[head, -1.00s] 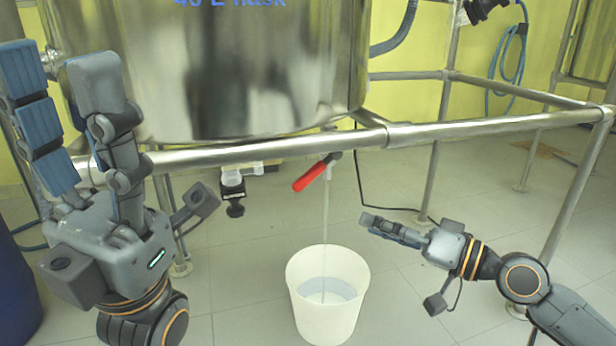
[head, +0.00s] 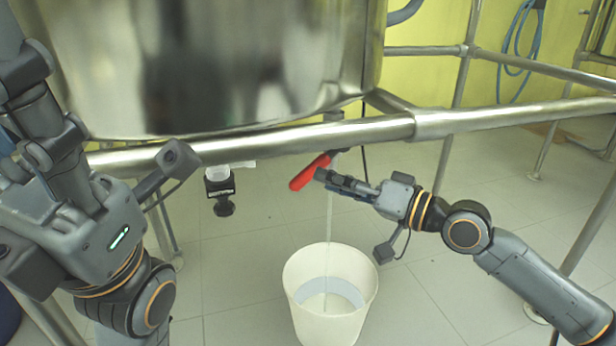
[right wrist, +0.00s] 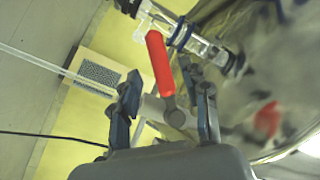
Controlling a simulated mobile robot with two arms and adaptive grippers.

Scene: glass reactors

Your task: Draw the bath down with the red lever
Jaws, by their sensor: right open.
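The red lever (head: 310,172) sits slanted on a valve under the steel bath (head: 220,75). It also shows in the right wrist view (right wrist: 160,65). A thin pale stream (head: 330,225) falls from the valve into a white bucket (head: 330,325) holding some liquid. My right gripper (head: 325,178) is open at the lever, its fingers on either side of it in the wrist view; I cannot tell whether they touch it. My left gripper's body (head: 80,230) is at the left, its fingers partly out of frame.
A steel rail (head: 460,120) runs across just above the lever. A small black clamp-like fitting (head: 221,188) hangs to the lever's left. Frame posts stand at the right. A blue hose (head: 525,40) hangs at the back. Tiled floor is open around the bucket.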

